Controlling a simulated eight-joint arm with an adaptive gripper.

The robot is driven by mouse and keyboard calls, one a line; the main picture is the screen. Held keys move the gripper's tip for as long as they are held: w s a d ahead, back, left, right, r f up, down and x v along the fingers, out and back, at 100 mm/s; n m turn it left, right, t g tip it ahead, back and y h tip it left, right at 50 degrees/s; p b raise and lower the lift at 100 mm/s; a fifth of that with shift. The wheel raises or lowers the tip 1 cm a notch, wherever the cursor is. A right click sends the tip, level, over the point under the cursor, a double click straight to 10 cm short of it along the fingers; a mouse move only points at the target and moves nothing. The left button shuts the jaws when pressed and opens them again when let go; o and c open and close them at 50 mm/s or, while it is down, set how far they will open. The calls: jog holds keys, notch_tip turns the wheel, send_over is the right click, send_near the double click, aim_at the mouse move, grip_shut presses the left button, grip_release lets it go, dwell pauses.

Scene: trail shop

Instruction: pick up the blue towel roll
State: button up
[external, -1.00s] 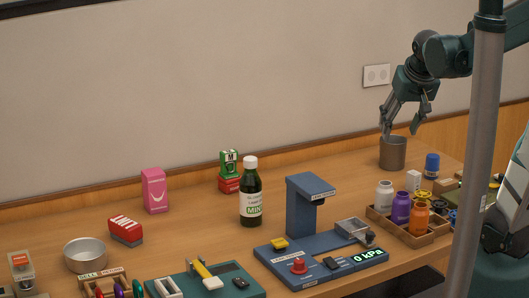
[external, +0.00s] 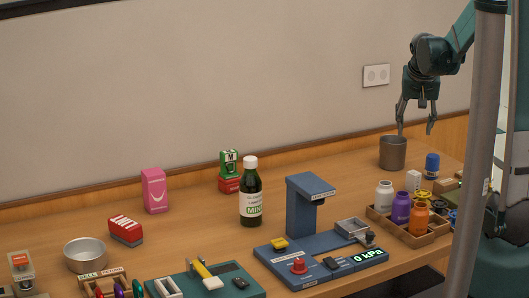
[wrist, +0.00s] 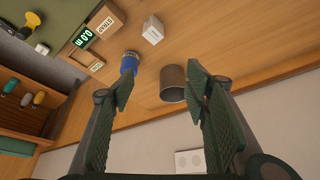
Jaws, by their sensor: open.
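My gripper (external: 416,129) is open and empty, pointing down above the cup and roll. In the wrist view my gripper (wrist: 160,85) has its two fingers spread wide, with the cup (wrist: 173,84) showing between them.
A small white box (external: 413,180) stands just in front of the roll. A wooden tray (external: 409,239) of bottles is nearer the camera. A grey post (external: 478,150) crosses the external view.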

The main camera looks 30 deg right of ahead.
aim_at(433, 156)
jog(key=w+d+f+m+g+p, duration=0.1)
jog(key=w+d+f+m+p, duration=0.1)
jog(key=d+f, duration=0.6)
jog(key=shift+w+d+f+m+h, duration=0.45)
jog(key=shift+w+d, duration=0.3)
jog(key=shift+d, duration=1.65)
jog(key=shift+x, duration=1.25)
jog(key=shift+w+f, duration=0.1)
jog(key=shift+x, duration=2.5)
jog(key=shift+a, duration=0.1)
jog(key=shift+c, duration=0.3)
jog(key=c, duration=0.9)
